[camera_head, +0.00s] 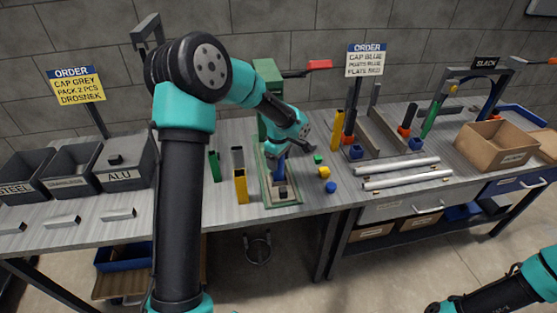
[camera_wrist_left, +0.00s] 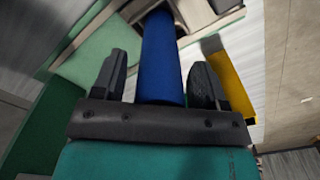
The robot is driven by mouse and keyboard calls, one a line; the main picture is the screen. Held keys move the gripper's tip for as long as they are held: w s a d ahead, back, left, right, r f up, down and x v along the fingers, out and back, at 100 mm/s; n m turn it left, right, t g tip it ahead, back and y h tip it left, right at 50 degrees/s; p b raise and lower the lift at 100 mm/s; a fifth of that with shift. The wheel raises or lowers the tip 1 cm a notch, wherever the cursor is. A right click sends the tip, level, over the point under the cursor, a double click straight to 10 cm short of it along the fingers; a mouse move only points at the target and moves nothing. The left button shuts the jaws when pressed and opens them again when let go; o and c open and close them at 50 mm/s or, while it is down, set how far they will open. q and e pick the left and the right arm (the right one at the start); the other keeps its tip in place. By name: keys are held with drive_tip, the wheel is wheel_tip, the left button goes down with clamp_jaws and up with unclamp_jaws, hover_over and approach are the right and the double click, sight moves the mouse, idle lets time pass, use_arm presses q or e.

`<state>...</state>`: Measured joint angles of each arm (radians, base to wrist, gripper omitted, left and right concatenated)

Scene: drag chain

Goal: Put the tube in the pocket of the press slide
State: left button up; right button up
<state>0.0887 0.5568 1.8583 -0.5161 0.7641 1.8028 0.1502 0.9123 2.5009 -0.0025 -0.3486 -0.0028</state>
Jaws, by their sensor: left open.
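A blue tube (camera_head: 280,168) stands upright at the green press (camera_head: 268,85), its lower end at the dark slide block (camera_head: 283,192) on the press base. In the left wrist view, the tube (camera_wrist_left: 162,60) lies between the two dark fingers of my left gripper (camera_wrist_left: 160,80). The fingers are open, with a gap on each side of the tube. In the head view, my left gripper (camera_head: 293,140) is at the tube's upper part. The tube's lower end is small and partly hidden, so how deep it sits in the pocket cannot be told. My right gripper is out of view.
Green, grey and yellow tubes (camera_head: 241,187) stand left of the press. Green, yellow and blue caps (camera_head: 331,187) lie to its right, before two silver rods (camera_head: 400,173). Grey bins (camera_head: 125,170) stand at the left, a cardboard box (camera_head: 495,145) at the right.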

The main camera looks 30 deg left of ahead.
use_arm(q)
wheel_tip(320, 180, up, 12)
idle(0.6)
idle(1.4)
